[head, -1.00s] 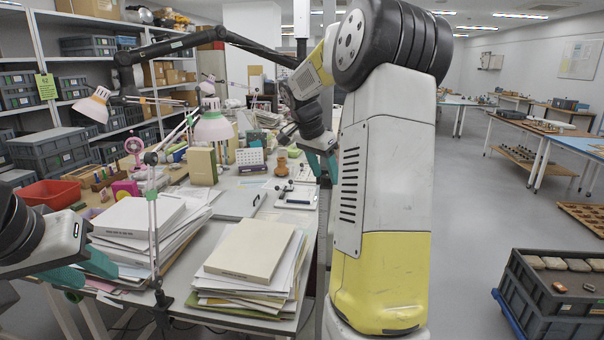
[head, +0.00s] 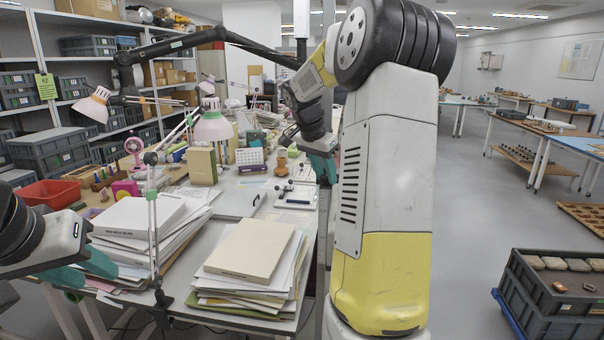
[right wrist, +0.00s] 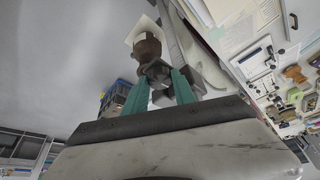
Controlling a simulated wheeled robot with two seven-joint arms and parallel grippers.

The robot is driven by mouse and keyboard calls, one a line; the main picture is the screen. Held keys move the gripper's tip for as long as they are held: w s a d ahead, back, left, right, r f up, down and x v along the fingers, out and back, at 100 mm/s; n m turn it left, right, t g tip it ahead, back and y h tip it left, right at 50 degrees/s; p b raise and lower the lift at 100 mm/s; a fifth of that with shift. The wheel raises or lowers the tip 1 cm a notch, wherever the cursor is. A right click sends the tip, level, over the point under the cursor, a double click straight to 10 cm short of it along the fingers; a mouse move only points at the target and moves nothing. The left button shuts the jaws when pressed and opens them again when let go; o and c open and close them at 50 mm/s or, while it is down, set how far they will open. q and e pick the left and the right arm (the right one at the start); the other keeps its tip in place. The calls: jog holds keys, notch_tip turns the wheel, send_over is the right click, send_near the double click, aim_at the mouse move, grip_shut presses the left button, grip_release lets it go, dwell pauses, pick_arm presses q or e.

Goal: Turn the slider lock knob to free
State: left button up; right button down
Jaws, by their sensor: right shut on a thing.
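My right gripper (right wrist: 160,78) has its two green fingers closed on a small dark block-like part (right wrist: 157,70), which may be the lock knob. The fingers hide much of it, and I cannot read whether it stands at locked or free. A brown rounded piece (right wrist: 148,47) sits just beyond the dark part, with a pale square plate (right wrist: 142,29) beyond that. In the head view my right gripper (head: 324,166) is above the far right edge of the table, partly hidden by my arm. My left gripper (head: 82,270) is at the lower left, its fingers apart and empty.
Paper stacks with a cream box (head: 250,250) cover the near table. A pink-and-green lamp (head: 212,128) and a desk calendar (head: 250,157) stand farther back. A white device with dark knobs (head: 297,196) lies near the right edge.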

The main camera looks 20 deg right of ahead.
jog(key=n+t, duration=0.1)
jog(key=n, duration=0.2)
jog(key=shift+s+d+n+y, duration=0.1)
jog(key=shift+n+y, duration=0.2)
jog(key=shift+n, duration=0.1)
jog(key=n+t+y, duration=0.1)
jog(key=n, duration=0.3)
jog(key=shift+s+d, duration=0.1)
jog(key=n+y, duration=0.1)
jog(key=n, duration=0.1)
jog(key=n+y, duration=0.1)
jog(key=n, duration=0.2)
jog(key=shift+d+t, duration=0.15)
jog(key=shift+t, duration=0.25)
jog(key=shift+d+n+y, duration=0.1)
jog(key=shift+n+y, duration=0.8)
jog(key=shift+n, duration=1.3)
jog(key=c, duration=1)
grip_release()
jog(key=shift+r, duration=0.15)
